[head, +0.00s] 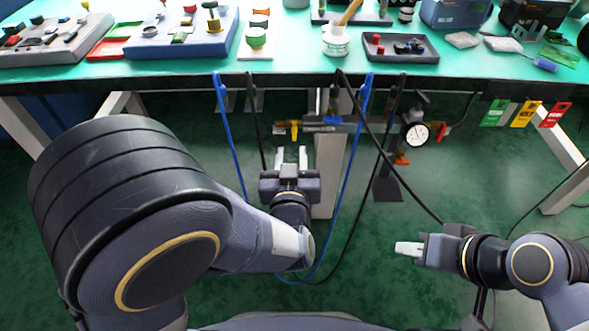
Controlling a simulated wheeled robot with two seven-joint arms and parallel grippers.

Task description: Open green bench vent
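A green tag (494,113) hangs under the bench's front edge at the right. A green round knob (256,38) stands on a white plate on the bench top; I cannot tell which part is the green bench vent. A small valve with a yellow handle (294,128) sits on the pipework under the bench. My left gripper (292,157) is open and empty, its two pale fingers apart and pointing at the pipework, just below the yellow handle. My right gripper (402,248) is at the lower right, pointing left, apart from everything; its fingers overlap in this view.
A pressure gauge (416,134) and an orange fitting (401,158) sit right of the yellow handle. Blue hoses (227,140) and black cables loop down around my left gripper. A yellow tag (524,114) and a red tag (553,115) hang beside the green one. The bench edge (150,82) overhangs.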

